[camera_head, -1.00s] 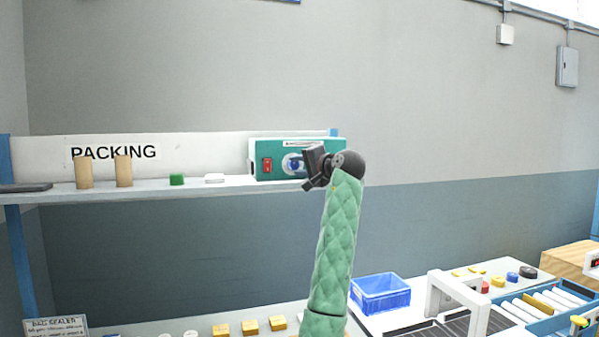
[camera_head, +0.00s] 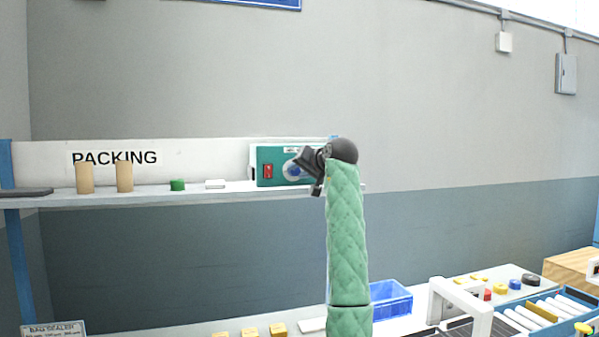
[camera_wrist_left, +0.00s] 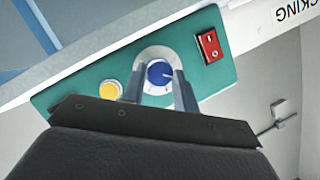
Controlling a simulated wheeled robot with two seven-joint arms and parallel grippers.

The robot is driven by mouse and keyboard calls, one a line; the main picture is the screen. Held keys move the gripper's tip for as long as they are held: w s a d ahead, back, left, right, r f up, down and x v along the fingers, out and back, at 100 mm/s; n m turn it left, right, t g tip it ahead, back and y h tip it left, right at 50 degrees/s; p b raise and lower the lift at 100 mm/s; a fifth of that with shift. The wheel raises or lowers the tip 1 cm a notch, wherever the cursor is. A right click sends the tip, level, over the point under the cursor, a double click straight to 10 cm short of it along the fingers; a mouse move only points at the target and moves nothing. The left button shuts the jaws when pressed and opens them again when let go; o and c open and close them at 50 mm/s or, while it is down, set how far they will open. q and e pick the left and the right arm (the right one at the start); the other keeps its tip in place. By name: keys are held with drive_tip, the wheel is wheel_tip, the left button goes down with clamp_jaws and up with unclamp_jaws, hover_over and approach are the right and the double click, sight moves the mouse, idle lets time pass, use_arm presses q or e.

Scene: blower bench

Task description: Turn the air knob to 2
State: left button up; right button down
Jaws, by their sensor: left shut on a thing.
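The air knob is a blue dial with a white pointer mark, on the green front of the blower box (camera_head: 267,154). In the left wrist view the knob (camera_wrist_left: 159,73) sits on a pale round plate between the two fingers of my left gripper (camera_wrist_left: 158,84), which is shut on it. In the head view my left gripper (camera_head: 303,171) reaches the box front and partly covers the knob (camera_head: 291,170). I cannot read the numbers around the dial. My right gripper is not in view.
A red rocker switch (camera_wrist_left: 210,46) and a yellow button (camera_wrist_left: 110,89) flank the knob. The box stands on a shelf (camera_head: 130,198) with two tan cylinders, a green piece (camera_head: 177,185) and a white piece. A blue crate (camera_head: 391,299) is below right.

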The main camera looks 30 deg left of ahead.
use_arm(q)
drive_tip(key=shift+f, duration=0.15)
drive_tip(key=o, duration=1)
drive_tip(key=shift+c, duration=0.2)
drive_tip(key=b+v, duration=0.2)
drive_tip(key=v, duration=0.5)
drive_tip(key=shift+d+r, duration=0.2)
drive_tip(key=shift+d, duration=0.1)
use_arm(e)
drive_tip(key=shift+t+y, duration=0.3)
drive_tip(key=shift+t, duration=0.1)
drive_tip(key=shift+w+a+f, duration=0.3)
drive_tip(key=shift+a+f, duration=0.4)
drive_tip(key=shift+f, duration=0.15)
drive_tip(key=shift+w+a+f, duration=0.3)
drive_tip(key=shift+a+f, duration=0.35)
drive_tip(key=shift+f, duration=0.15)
use_arm(q)
drive_tip(key=shift+s, duration=0.15)
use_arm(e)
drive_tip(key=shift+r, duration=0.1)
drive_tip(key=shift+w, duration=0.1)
